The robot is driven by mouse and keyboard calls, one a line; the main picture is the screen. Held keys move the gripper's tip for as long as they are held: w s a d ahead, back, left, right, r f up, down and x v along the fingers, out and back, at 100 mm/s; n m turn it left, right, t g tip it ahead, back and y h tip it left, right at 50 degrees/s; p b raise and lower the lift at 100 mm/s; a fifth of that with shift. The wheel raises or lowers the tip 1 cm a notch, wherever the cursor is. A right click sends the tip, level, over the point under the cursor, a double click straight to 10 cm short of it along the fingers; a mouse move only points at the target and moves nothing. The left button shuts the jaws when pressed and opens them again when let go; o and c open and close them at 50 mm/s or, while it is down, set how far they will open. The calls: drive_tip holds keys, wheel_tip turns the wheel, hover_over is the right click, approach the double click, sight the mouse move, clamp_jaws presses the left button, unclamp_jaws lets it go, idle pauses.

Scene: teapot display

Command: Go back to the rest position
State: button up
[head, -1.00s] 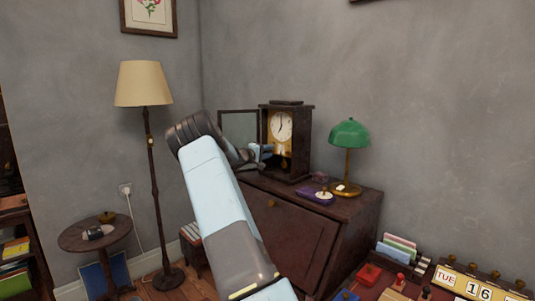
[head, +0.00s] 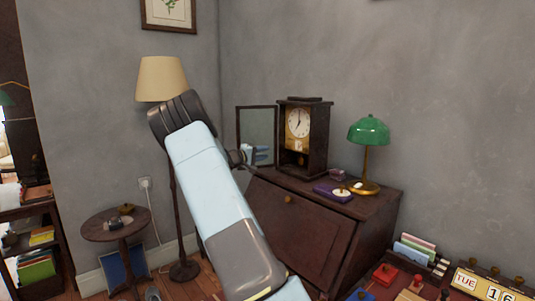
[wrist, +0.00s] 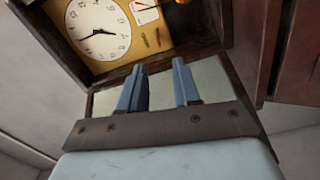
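My gripper (head: 256,151) is raised at the left of the dark wooden clock (head: 319,138), in front of its open glass door (head: 256,122). In the wrist view, the gripper's two blue fingers (wrist: 158,84) stand apart with nothing between them. The clock's white dial (wrist: 98,30) fills the upper left of that view, close ahead. My arm crosses the middle of the head view and hides part of the cabinet and the floor lamp.
The clock stands on a dark slant-front cabinet (head: 303,222) with a green lamp (head: 368,131) and a purple box (head: 333,192). A floor lamp (head: 161,80) and a round side table (head: 100,232) are at left. A desk calendar (head: 490,285) is at lower right.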

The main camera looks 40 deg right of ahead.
idle(0.6)
drive_tip(key=s+a+r+m+y, duration=0.15)
drive_tip(key=s+a+y, duration=0.3)
drive_tip(key=s, duration=0.45)
drive_tip(key=s+a+r+m+y, duration=0.1)
drive_tip(key=s+a+r+y, duration=0.1)
drive_tip(key=s+a+y, duration=0.5)
drive_tip(key=s+a+r+n+t+y, duration=0.1)
drive_tip(key=s+a+n+t+y, duration=0.2)
drive_tip(key=s+a, duration=2.6)
drive_tip(key=s+t+y, duration=0.1)
drive_tip(key=s+y, duration=0.1)
drive_tip(key=y, duration=0.1)
drive_tip(key=shift+r, duration=0.15)
drive_tip(key=shift+d+n+y, duration=0.1)
drive_tip(key=shift+n+y, duration=0.15)
